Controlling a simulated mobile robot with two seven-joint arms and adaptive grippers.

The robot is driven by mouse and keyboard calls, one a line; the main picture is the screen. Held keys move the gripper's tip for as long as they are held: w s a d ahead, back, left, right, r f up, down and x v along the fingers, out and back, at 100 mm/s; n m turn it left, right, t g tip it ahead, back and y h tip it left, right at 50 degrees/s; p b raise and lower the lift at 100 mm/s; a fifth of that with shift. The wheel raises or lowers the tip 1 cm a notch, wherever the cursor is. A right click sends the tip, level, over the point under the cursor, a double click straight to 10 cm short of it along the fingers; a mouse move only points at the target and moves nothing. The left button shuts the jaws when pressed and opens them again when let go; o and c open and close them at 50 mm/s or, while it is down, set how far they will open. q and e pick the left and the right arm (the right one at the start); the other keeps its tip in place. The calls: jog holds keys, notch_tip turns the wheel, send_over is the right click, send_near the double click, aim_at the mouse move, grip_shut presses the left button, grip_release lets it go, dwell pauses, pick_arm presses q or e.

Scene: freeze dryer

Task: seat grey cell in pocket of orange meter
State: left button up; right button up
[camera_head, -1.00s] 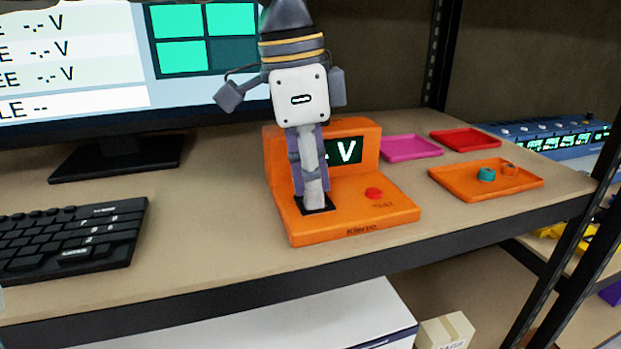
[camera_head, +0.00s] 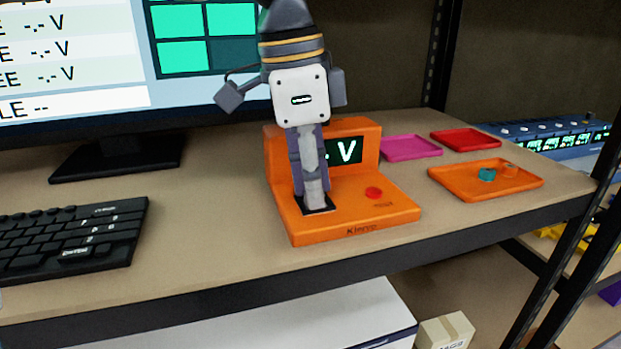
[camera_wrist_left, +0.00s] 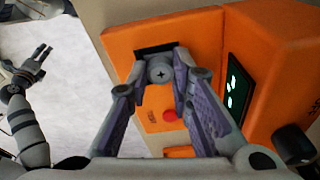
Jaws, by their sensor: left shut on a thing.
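The orange meter (camera_head: 352,218) stands on the bench, with a dark display reading "V", a red button and a dark square pocket (camera_head: 318,208) at its front left. My left gripper (camera_head: 315,202) points down over the pocket, its fingertips close to it. In the left wrist view its fingers (camera_wrist_left: 158,90) are shut on the grey cell (camera_wrist_left: 160,72), whose round end carries a cross mark. The pocket (camera_wrist_left: 153,49) shows as a dark edge beside the cell. How deep the cell sits is hidden. My right gripper (camera_wrist_left: 38,60) is small at the left, apart from the meter.
A monitor (camera_head: 110,125) and a black keyboard (camera_head: 75,238) are to the left. Pink (camera_head: 410,149) and red (camera_head: 465,139) trays and an orange tray (camera_head: 520,183) with small round pieces lie to the right. A dark shelf post (camera_head: 440,60) rises behind.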

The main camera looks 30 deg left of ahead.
pick_arm(q)
jog(key=shift+s+f+g, duration=0.15)
jog(key=shift+f+g, duration=0.15)
jog(key=shift+f, duration=0.5)
jog(key=o, duration=1)
jog(key=shift+o, duration=0.2)
jog(key=shift+r, duration=0.4)
